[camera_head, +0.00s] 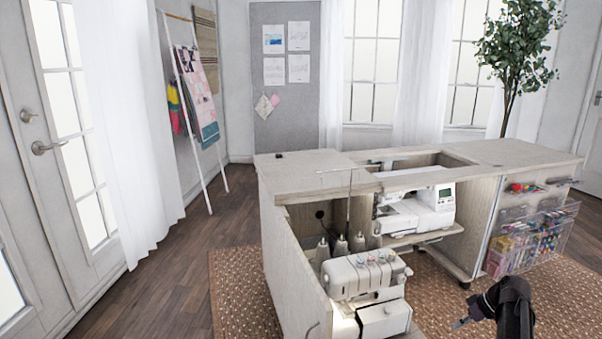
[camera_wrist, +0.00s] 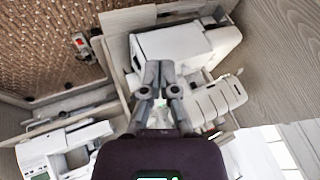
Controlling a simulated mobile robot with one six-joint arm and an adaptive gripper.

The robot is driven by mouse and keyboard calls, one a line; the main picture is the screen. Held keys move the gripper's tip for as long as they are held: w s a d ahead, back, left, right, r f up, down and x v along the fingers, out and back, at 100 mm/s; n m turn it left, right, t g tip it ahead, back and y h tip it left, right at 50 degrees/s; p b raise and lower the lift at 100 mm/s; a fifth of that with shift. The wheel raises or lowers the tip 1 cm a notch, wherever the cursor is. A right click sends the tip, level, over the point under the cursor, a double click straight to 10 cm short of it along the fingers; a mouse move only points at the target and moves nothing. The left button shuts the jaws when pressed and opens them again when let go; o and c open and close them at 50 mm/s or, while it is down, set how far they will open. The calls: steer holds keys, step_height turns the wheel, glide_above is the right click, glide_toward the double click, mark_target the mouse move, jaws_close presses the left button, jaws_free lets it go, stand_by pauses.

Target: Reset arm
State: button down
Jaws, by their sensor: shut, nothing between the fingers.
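My arm reaches in at the lower right of the head view, and my gripper (camera_head: 461,323) points left, in front of the sewing cabinet (camera_head: 310,182) and apart from it. In the wrist view my gripper (camera_wrist: 158,70) shows its two dark fingers together, with nothing between them. The cabinet stands open, with a white sewing machine (camera_head: 415,212) on a shelf inside and a white serger (camera_head: 366,274) on the near left side. The wrist view shows white machine bodies (camera_wrist: 172,48) behind the fingers, seen at a tilt.
Clear bins of colourful supplies (camera_head: 530,238) hang on the cabinet's right door. A brown patterned rug (camera_head: 236,290) lies under the cabinet. A quilt ladder (camera_head: 190,120), a potted tree (camera_head: 515,45) and a glazed door (camera_head: 40,150) stand around. The wooden floor at left is clear.

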steer(key=s+a+f+m+g+h, duration=0.1)
steer(key=s+a+m+h, duration=0.3)
steer(key=a, duration=1)
steer(key=s+a+f+m+g+h, duration=0.15)
steer(key=s+a, duration=0.45)
steer(key=a, duration=0.8)
step_height(320, 180, up, 38)
steer(key=p, duration=3.8)
steer(key=shift+w+n+h, duration=0.3)
steer(key=shift+n+h, duration=0.05)
steer(key=shift+d, duration=0.1)
